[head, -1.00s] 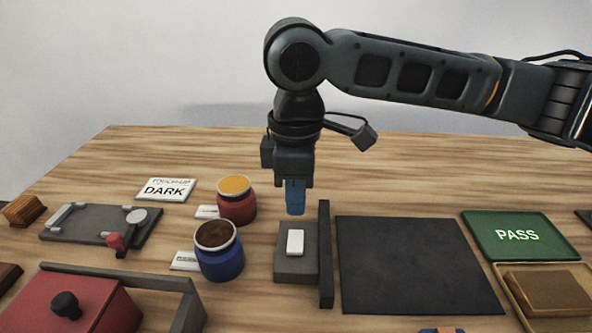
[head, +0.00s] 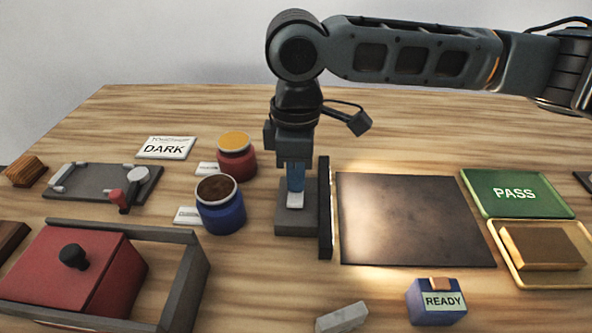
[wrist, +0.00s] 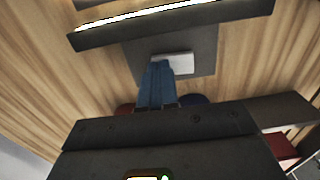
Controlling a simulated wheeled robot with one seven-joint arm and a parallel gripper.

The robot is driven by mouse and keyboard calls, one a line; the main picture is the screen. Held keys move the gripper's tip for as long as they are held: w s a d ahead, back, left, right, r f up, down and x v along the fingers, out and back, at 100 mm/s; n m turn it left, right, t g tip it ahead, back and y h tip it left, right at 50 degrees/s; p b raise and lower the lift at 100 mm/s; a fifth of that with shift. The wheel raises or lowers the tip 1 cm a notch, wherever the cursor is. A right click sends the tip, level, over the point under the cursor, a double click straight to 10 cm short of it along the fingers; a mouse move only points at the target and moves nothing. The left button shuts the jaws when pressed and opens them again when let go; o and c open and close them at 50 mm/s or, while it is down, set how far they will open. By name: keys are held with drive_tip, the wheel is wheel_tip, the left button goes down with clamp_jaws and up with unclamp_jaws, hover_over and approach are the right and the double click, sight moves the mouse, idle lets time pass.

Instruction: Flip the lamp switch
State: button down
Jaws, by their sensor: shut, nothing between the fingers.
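The lamp switch is a white rocker (head: 295,201) on a dark grey base (head: 291,222), left of an upright dark panel (head: 325,207). My gripper (head: 295,188) points down over the base with its blue fingers shut and empty. The fingertips are at the rocker and cover its far part in the head view. In the wrist view the blue fingers (wrist: 157,66) reach the edge of the white rocker (wrist: 176,64). A warm light shines on the dark mat (head: 415,215) right of the panel, and a bright strip (wrist: 140,17) shows along the panel in the wrist view.
A blue jar (head: 220,212) and a red jar (head: 236,161) stand close on the left. A red box (head: 80,272) with a grey frame is at front left. A green PASS tray (head: 515,193), a tan tray (head: 515,277) and a blue READY block (head: 437,309) are at right.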

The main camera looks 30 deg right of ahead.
drive_tip(key=shift+r, duration=0.1)
drive_tip(key=shift+s+a+r+p, duration=0.25)
drive_tip(key=shift+s+a+p, duration=0.2)
drive_tip(key=shift+s+p, duration=0.2)
drive_tip(key=shift+w+r+p, duration=0.15)
drive_tip(key=shift+r+p, duration=0.25)
wheel_tip(320, 180, up, 13)
drive_tip(key=w+d+p, duration=0.1)
drive_tip(key=p, duration=0.2)
drive_tip(key=shift+w, duration=0.2)
